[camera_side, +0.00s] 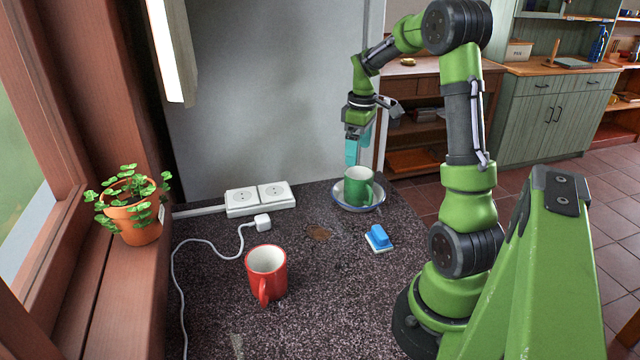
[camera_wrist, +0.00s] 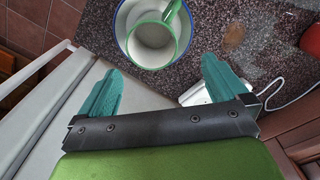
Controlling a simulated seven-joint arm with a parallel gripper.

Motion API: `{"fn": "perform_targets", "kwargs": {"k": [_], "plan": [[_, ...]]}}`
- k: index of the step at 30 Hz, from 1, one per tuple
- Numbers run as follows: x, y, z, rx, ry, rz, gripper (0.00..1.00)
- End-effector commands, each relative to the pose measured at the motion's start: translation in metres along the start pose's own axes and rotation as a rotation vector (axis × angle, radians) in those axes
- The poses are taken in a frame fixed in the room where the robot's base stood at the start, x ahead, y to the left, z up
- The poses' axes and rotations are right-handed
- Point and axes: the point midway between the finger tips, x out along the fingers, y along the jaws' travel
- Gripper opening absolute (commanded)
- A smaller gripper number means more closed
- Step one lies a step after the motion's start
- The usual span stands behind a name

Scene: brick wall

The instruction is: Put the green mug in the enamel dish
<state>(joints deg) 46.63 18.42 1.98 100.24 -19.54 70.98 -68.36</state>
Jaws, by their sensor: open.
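The green mug (camera_side: 359,186) stands upright inside the enamel dish (camera_side: 340,203), a shallow pale dish with a blue rim. In the wrist view the green mug (camera_wrist: 152,46) shows its white inside, with its handle toward the top, and the enamel dish (camera_wrist: 122,18) shows around it. My gripper (camera_side: 353,160) is above the mug and slightly to its left in the side view. Its teal fingers are apart and empty in the wrist view (camera_wrist: 160,85), with the mug beyond the fingertips and not touching them.
A red mug (camera_side: 266,273) stands at the front of the dark speckled counter (camera_side: 330,290). A blue and white brush or sponge (camera_side: 378,238) lies near the dish. A white socket block (camera_side: 259,198) with a plugged cable is at the back left. A potted plant (camera_side: 131,207) stands on the sill.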

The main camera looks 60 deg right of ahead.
Motion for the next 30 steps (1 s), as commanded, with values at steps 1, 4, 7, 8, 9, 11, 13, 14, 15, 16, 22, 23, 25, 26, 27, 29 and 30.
{"fn": "perform_targets", "kwargs": {"k": [1, 4, 7, 8, 9, 11, 13, 14, 15, 16, 22, 23, 25, 26, 27, 29, 30], "plan": [[-0.013, -0.019, -0.009, 0.005, 0.028, 0.017, 1.0], [-0.04, -0.068, -0.025, 0.051, 0.106, 0.047, 1.0], [-0.066, -0.131, -0.033, 0.115, 0.212, 0.052, 1.0], [-0.072, -0.149, -0.032, 0.135, 0.246, 0.047, 1.0], [-0.08, -0.173, -0.03, 0.164, 0.291, 0.035, 1.0], [-0.09, -0.207, -0.023, 0.206, 0.358, 0.007, 1.0], [-0.097, -0.243, -0.012, 0.255, 0.427, -0.041, 1.0], [-0.099, -0.256, -0.007, 0.274, 0.454, -0.065, 1.0], [-0.1, -0.272, 0.0, 0.299, 0.483, -0.098, 1.0], [-0.101, -0.282, 0.006, 0.315, 0.504, -0.122, 1.0], [-0.101, -0.321, 0.03, 0.393, 0.572, -0.244, 1.0], [-0.1, -0.323, 0.032, 0.399, 0.576, -0.253, 1.0], [-0.1, -0.326, 0.034, 0.408, 0.58, -0.265, 1.0], [-0.1, -0.327, 0.034, 0.411, 0.58, -0.268, 1.0], [-0.1, -0.327, 0.034, 0.413, 0.58, -0.269, 1.0], [-0.1, -0.326, 0.034, 0.413, 0.579, -0.268, 1.0], [-0.1, -0.326, 0.034, 0.413, 0.579, -0.268, 1.0]]}}
